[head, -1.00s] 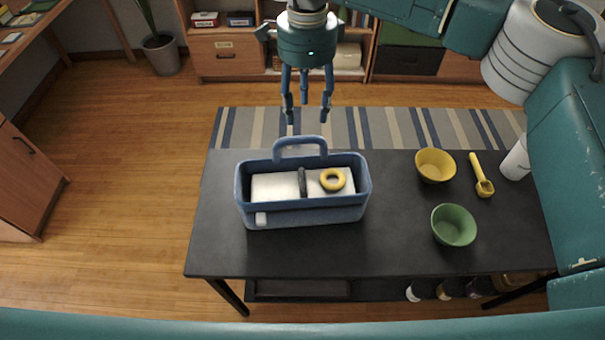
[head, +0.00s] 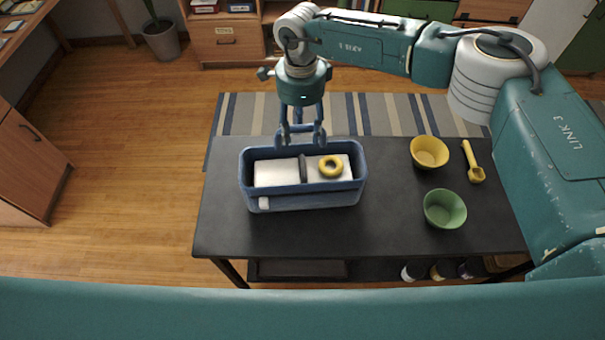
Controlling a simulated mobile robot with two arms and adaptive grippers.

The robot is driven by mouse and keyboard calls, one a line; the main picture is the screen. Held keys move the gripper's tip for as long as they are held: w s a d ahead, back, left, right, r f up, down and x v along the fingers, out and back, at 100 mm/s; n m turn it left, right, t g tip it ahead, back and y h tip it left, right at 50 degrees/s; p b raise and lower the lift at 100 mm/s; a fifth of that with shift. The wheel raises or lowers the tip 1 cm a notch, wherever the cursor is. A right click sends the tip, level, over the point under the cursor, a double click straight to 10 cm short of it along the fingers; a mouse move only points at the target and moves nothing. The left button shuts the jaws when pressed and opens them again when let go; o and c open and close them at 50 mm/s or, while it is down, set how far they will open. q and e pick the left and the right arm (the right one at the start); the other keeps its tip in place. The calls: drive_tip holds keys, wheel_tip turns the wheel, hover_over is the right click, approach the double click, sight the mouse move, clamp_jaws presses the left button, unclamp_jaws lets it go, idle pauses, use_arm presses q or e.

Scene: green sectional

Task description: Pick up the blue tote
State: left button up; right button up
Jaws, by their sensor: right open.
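The blue tote (head: 300,200) stands upright on the left half of the black table (head: 395,235). White items and a yellow ring (head: 331,166) lie inside it, with a dark strip between the white items. My right gripper (head: 301,140) is open, pointing down at the tote's far rim. Its blue fingers overlap the place of the tote's handle, so the handle is mostly hidden. I cannot tell whether the fingers touch it. My left gripper does not show.
A yellow bowl (head: 429,152), a green bowl (head: 444,209) and a yellow scoop (head: 473,162) are on the table's right half. A striped rug (head: 395,110) lies behind the table. The tabletop between tote and bowls is clear.

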drive_tip(key=c, duration=0.8)
drive_tip(key=shift+r, duration=0.1)
clamp_jaws()
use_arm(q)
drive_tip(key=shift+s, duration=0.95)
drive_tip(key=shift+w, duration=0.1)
